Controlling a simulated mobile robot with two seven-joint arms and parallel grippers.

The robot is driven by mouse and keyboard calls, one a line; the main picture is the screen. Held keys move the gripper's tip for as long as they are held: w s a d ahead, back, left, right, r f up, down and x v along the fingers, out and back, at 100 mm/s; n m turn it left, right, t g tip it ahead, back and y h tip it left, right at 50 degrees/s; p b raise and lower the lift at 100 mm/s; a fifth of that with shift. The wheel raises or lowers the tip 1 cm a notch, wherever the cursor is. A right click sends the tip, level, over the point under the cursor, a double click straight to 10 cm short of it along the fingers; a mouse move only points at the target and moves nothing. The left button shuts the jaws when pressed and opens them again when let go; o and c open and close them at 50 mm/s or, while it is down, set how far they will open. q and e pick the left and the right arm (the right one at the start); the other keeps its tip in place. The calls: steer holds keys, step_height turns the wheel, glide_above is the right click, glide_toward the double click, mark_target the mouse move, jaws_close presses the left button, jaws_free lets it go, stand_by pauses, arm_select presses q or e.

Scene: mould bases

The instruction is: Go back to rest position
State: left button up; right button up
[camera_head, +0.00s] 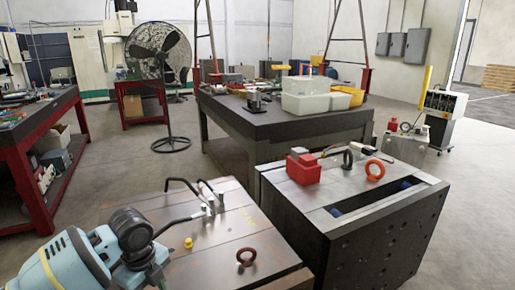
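Neither of my grippers can be made out in the head view. Two mould bases stand in front of me. The near left mould base (215,255) has a brownish metal top. An eye bolt (246,257) stands near its front right corner and a small yellow piece (188,242) lies on it. The right mould base (385,240) is dark, with a long slot in its top and holes in its side. A red block-shaped object (303,167), a black eye bolt (347,159) and an orange-red eye bolt (375,170) are on top of it.
A light blue machine (75,262) fills the lower left, with black bent bars (185,186) near it. Behind are a dark table (285,125) with white bins (310,95), a fan (160,60) and a red-framed bench (35,140). Grey floor (120,170) lies open between the benches.

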arm_select(q)
steer(key=s+d+f+n+t+h+p, duration=0.1)
steer(key=s+d+f+n+t+h, duration=0.15)
steer(key=s+d+f+n, duration=0.5)
steer(key=s+d+f+n+t+h, duration=0.1)
steer(key=s+d+f+n+h, duration=0.2)
steer(key=d+f, duration=0.5)
steer(key=s+a+f+n+t+y, duration=0.1)
steer(key=s+a+f+n, duration=0.1)
steer(key=s, duration=0.5)
steer(key=s+a+f+n+t+y, duration=0.1)
steer(key=s+a+f+n+t, duration=0.1)
steer(key=s+a+n, duration=0.3)
steer(key=s+a+f+n+t+y+p, duration=0.1)
steer(key=s+a+n, duration=0.3)
steer(key=s, duration=0.6)
steer(key=shift+s+f+t+y, duration=0.2)
steer(key=shift+f+t+y, duration=0.25)
steer(key=shift+t, duration=0.1)
arm_select(e)
steer(key=w+r, duration=0.2)
steer(key=shift+w+d+r+t, duration=0.15)
steer(key=shift+w+r+t, duration=0.1)
steer(key=shift+r+t, duration=0.1)
